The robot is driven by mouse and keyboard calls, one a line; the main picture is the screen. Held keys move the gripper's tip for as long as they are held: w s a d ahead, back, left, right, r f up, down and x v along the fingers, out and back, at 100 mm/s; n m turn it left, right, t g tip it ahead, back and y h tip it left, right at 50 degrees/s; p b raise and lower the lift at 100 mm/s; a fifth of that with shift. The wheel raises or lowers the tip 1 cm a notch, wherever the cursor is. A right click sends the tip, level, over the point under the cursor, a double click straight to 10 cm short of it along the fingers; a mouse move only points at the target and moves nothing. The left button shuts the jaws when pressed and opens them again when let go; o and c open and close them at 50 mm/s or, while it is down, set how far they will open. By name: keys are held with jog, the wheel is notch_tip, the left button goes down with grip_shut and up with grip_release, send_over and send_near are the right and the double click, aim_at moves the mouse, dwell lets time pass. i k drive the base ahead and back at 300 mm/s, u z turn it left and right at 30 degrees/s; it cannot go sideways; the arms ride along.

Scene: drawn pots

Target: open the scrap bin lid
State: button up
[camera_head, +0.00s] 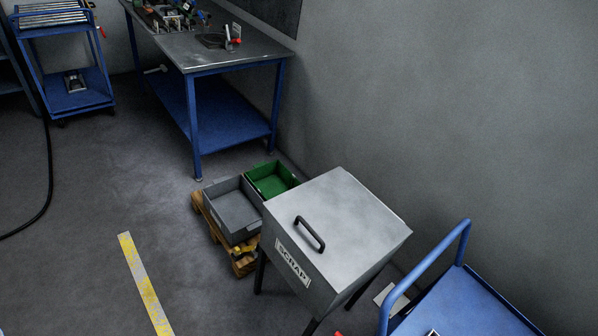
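The scrap bin (290,265) is a grey metal box on dark legs, right of centre and near the wall. A white label reading SCRAP is on its front face. Its lid (350,215) is flat and appears shut, with a dark bar handle (310,234) close to its front edge. My gripper is not in view, so its state does not show.
A grey crate (233,204) and a green crate (270,181) sit on a wooden pallet behind the bin. A blue trolley (465,300) stands close at the lower right. A blue workbench (235,72) is at the back. Open floor lies left, with a yellow stripe (145,285).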

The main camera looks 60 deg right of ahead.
aim_at(341, 227)
jog(key=z, duration=0.35)
jog(key=i, duration=1)
jog(key=z, duration=0.55)
